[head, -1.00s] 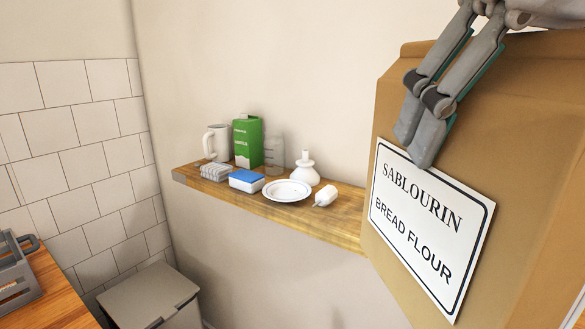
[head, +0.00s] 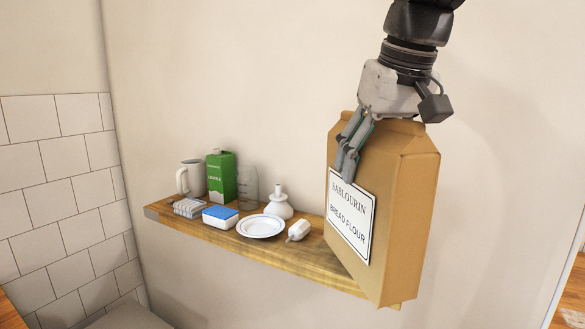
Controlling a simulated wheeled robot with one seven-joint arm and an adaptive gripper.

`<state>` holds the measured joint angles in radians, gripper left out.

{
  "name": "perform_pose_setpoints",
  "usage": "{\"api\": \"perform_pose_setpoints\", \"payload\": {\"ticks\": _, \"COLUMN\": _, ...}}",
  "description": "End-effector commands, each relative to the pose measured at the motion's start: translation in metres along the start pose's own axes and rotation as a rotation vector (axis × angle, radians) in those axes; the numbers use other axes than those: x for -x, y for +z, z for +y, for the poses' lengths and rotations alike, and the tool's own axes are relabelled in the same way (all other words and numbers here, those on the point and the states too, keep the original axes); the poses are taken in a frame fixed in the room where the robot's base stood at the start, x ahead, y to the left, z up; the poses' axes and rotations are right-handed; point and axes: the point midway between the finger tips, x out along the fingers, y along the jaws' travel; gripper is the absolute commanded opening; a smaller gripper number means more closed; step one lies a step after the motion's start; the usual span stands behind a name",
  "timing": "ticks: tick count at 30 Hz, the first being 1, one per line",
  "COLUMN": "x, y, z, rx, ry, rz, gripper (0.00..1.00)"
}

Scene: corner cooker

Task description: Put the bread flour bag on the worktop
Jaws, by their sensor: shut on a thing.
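The bread flour bag (head: 405,215) is a large brown paper bag with a white label reading "SABLOURIN BREAD FLOUR". It is upright, slightly tilted in the picture, at the right end of the wooden shelf. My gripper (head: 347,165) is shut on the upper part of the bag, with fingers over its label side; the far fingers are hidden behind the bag. Whether the bag's base touches the shelf or is in front of it cannot be told. A strip of worktop (head: 10,314) may show at the lower left edge.
The wooden shelf (head: 290,262) holds a white mug (head: 190,178), green carton (head: 222,177), clear jar (head: 248,188), white bottle (head: 279,205), striped cloth (head: 188,208), blue-topped box (head: 220,216), white plate (head: 261,226) and small white item (head: 299,231). A bin lid (head: 128,317) shows below.

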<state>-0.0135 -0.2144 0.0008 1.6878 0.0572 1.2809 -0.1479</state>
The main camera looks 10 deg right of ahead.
Motion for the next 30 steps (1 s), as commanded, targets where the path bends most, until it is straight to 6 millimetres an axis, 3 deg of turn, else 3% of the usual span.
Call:
{"api": "perform_pose_setpoints", "payload": {"ticks": 5, "x": -0.017, "y": 0.008, "z": 0.000, "rx": 0.000, "ry": 0.000, "rz": 0.003, "gripper": 0.04}}
{"api": "perform_pose_setpoints", "payload": {"ticks": 17, "x": -0.021, "y": 0.009, "z": 0.000, "rx": 0.001, "ry": 0.000, "rz": 0.004, "gripper": 0.04}}
{"api": "perform_pose_setpoints", "payload": {"ticks": 18, "x": -0.022, "y": 0.010, "z": 0.000, "rx": 0.000, "ry": 0.000, "rz": 0.002, "gripper": 0.66}}
{"api": "perform_pose_setpoints", "payload": {"ticks": 20, "x": -0.021, "y": 0.010, "z": 0.000, "rx": 0.001, "ry": 0.000, "rz": 0.002, "gripper": 0.80}}
{"api": "perform_pose_setpoints", "payload": {"ticks": 30, "x": -0.021, "y": 0.010, "z": 0.000, "rx": 0.000, "ry": 0.000, "rz": 0.002, "gripper": 0.82}}
